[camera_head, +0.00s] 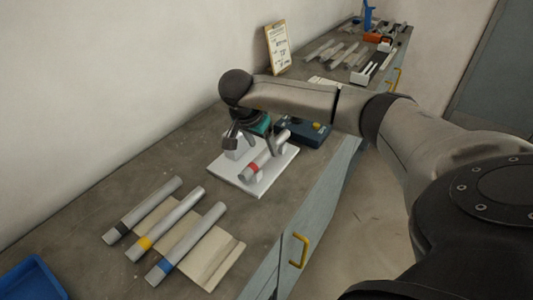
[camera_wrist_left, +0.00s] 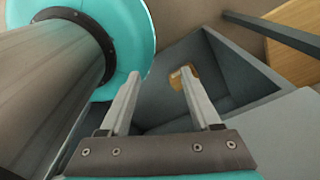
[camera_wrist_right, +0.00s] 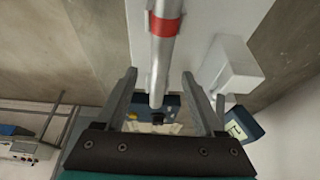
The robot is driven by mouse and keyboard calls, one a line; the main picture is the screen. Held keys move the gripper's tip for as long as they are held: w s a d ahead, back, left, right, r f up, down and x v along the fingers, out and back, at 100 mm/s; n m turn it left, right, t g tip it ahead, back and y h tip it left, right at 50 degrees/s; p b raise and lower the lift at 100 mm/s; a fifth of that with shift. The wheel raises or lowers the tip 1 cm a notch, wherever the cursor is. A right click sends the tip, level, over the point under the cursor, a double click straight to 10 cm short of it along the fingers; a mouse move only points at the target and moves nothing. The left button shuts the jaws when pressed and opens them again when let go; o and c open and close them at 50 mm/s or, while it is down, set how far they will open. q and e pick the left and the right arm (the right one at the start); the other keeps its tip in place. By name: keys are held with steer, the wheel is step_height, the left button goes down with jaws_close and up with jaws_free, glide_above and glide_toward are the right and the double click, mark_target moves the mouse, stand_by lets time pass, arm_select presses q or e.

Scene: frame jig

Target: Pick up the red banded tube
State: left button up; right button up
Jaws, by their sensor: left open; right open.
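The red banded tube (camera_head: 264,161) is a silver tube with a red band near its front end. It rests on a white jig plate (camera_head: 237,176) on the workbench. My right gripper (camera_head: 253,137) is over the back part of the plate, pointing down and open. In the right wrist view the tube (camera_wrist_right: 161,55) runs between the open fingers (camera_wrist_right: 158,80), with its plain end reaching in between them and a gap on each side. My left gripper (camera_wrist_left: 158,76) is open and empty in its own wrist view; it is outside the head view.
Three tubes with black, yellow and blue bands (camera_head: 166,224) lie on a beige rack (camera_head: 226,260) at the front. A blue box (camera_head: 315,136) with a yellow button stands behind the plate. A blue tray (camera_head: 32,279) is at the lower left. Bare bench lies left of the plate.

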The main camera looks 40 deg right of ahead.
mark_target(265, 151)
steer(key=x, duration=0.3)
steer(key=shift+f, duration=0.1)
steer(key=shift+c, duration=0.2)
jaws_close()
stand_by(0.4)
